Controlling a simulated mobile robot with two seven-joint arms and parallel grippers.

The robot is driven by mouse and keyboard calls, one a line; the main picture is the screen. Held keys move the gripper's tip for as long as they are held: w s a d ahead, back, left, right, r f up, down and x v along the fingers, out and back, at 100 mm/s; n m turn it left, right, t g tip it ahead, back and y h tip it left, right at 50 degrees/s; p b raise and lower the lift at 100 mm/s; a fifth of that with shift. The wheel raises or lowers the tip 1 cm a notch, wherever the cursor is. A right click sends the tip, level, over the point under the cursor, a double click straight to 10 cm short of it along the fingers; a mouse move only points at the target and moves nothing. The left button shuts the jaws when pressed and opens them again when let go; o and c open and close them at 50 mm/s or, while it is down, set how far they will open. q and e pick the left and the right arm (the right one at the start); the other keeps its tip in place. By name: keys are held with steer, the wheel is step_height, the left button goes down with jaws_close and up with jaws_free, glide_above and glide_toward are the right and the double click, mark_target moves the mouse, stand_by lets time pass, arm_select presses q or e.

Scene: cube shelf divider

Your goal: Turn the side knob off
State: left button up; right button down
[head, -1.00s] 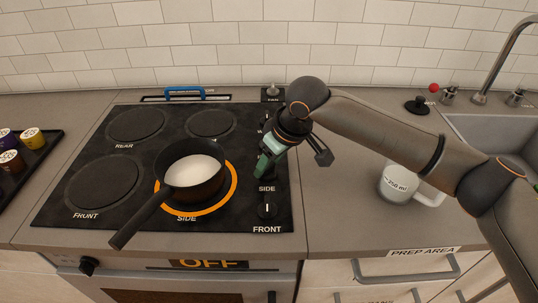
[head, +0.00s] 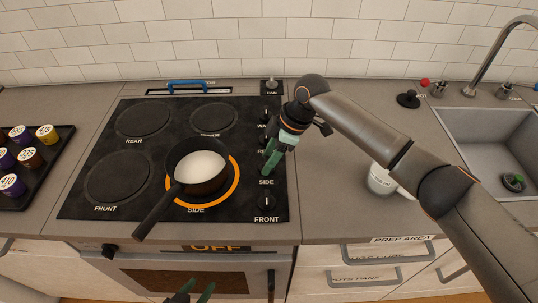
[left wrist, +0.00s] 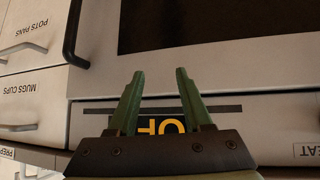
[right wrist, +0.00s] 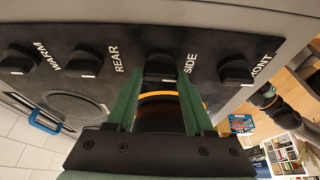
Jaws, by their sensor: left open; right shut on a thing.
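The side knob (right wrist: 162,68) shows in the right wrist view as a black knob beside the SIDE label, between my right gripper's green fingers. My right gripper (head: 268,170) is shut on this knob at the right edge of the cooktop; in the head view its fingers hide most of it. The side burner (head: 236,187) has a glowing orange ring under a dark saucepan (head: 170,200) of white liquid. My left gripper (head: 190,292) is open and empty, low in front of the oven; its spread fingers show in the left wrist view (left wrist: 159,75).
The front knob (head: 267,203) sits just nearer, and the warm and rear knobs lie beyond. The saucepan handle (head: 158,215) points toward the front left. A white mug (head: 382,180) stands on the right counter, partly behind my right arm. A tray of capsules (head: 50,175) is at left.

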steer(key=shift+a+n, duration=0.1)
steer(key=shift+n, duration=0.2)
steer(key=shift+c, duration=1.4)
jaws_free()
steer(key=v, duration=1.2)
steer(key=shift+w+d+r+b, duration=0.2)
steer(key=shift+r+b, duration=0.1)
steer(key=shift+b, duration=0.1)
steer(key=shift+s+f, duration=0.1)
